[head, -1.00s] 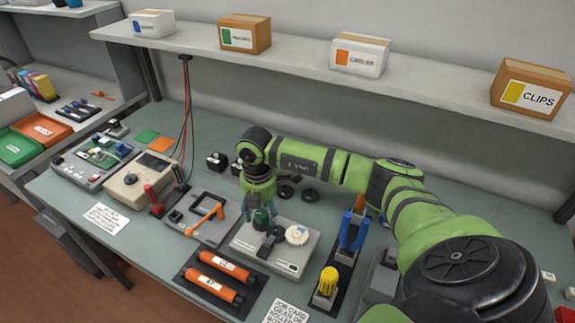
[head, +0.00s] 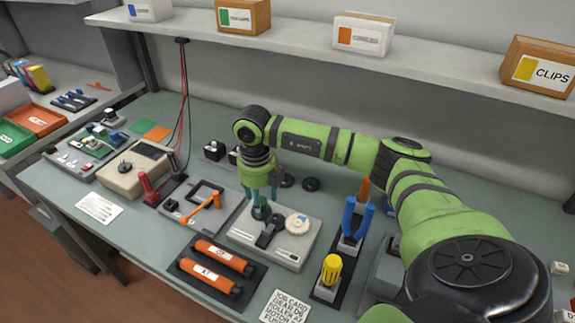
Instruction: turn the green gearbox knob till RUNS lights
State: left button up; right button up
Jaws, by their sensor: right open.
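The gearbox unit (head: 245,240) is a light grey box on the bench, with a white gear wheel (head: 297,224) and a dark block on top. Its dark green knob (head: 260,212) stands at the back left of the box's top. My right gripper (head: 262,203) points down at the knob, fingers open, one to each side of its upper part. Whether the fingers touch it is too small to tell. A small green patch (head: 293,257) shows at the box's front right; its lettering is not readable. My left gripper is not in view.
Two orange rollers (head: 215,263) lie on a dark mat in front of the gearbox. A shelf (head: 300,38) with boxes runs above the bench's back.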

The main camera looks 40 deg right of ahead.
jog(key=n+b, duration=0.1)
jog(key=n, duration=0.3)
jog(key=shift+f+b, duration=0.1)
jog(key=shift+b, duration=0.25)
jog(key=n, duration=0.2)
jog(key=shift+n+b, duration=0.4)
jog(key=shift+n, duration=0.4)
jog(key=shift+c, duration=0.4)
jog(key=c, duration=0.8)
